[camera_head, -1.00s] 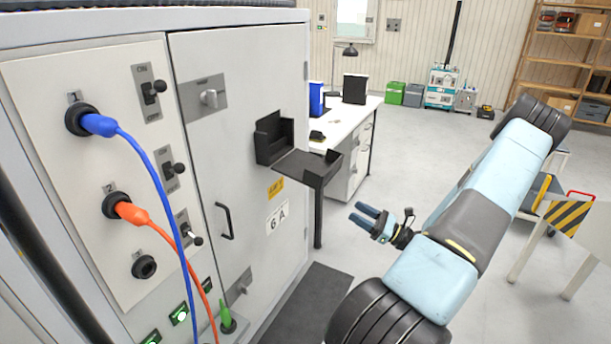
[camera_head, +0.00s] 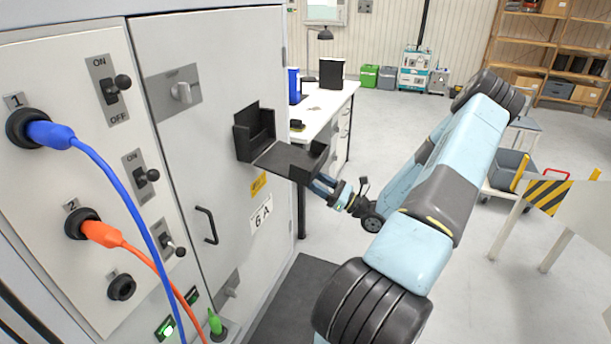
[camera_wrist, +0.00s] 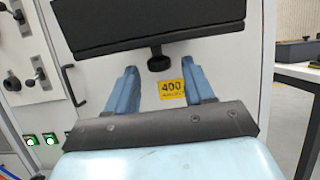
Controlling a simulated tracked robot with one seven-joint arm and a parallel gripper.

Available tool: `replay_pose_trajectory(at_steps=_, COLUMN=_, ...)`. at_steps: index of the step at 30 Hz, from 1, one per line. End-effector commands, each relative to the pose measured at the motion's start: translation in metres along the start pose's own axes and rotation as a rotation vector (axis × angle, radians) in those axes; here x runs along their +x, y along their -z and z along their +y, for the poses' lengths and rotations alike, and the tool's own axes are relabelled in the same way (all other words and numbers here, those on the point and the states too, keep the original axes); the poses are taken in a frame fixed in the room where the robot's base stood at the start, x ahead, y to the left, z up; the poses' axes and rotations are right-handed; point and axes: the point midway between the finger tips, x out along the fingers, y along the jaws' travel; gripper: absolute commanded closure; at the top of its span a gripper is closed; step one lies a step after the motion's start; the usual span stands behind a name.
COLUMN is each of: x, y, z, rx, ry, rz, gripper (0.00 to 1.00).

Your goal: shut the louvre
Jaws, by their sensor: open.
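The louvre appears to be the black unit on the grey cabinet door, with a box (camera_head: 254,132) at the door and a flap (camera_head: 287,158) standing open, out from it. The flap's outer end has a raised lip. My gripper (camera_head: 318,185) is just below and beyond that end, its fingertips partly hidden by it. In the wrist view a black panel (camera_wrist: 160,20) spans the top, with a dark round knob (camera_wrist: 159,63) under its edge. My gripper's two blue fingers (camera_wrist: 160,78) are apart, one on each side below the knob, with nothing between them.
The cabinet door has a bent handle (camera_head: 207,225) and a yellow label (camera_wrist: 171,89). Blue (camera_head: 120,185) and orange (camera_head: 150,262) cables hang from the panel at left. A white workbench (camera_head: 325,112) stands behind the flap.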

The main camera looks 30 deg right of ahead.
Motion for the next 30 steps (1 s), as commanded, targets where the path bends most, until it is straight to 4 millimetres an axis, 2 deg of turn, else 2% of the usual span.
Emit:
replay_pose_trajectory(at_steps=3, x=0.019, y=0.0, z=0.0, rx=0.0, ry=-0.002, rz=-0.001, gripper=0.47)
replay_pose_trajectory(at_steps=9, x=0.041, y=0.0, z=0.0, rx=0.0, ry=-0.001, rz=-0.001, gripper=0.47)
replay_pose_trajectory(at_steps=15, x=0.05, y=0.0, z=0.0, rx=0.0, ry=0.0, rz=-0.001, gripper=0.47)
replay_pose_trajectory(at_steps=22, x=0.05, y=0.0, z=0.0, rx=0.0, ry=0.0, rz=0.0, gripper=0.47)
replay_pose_trajectory(at_steps=30, x=0.05, y=0.0, z=0.0, rx=0.0, ry=0.0, rz=0.0, gripper=0.72)
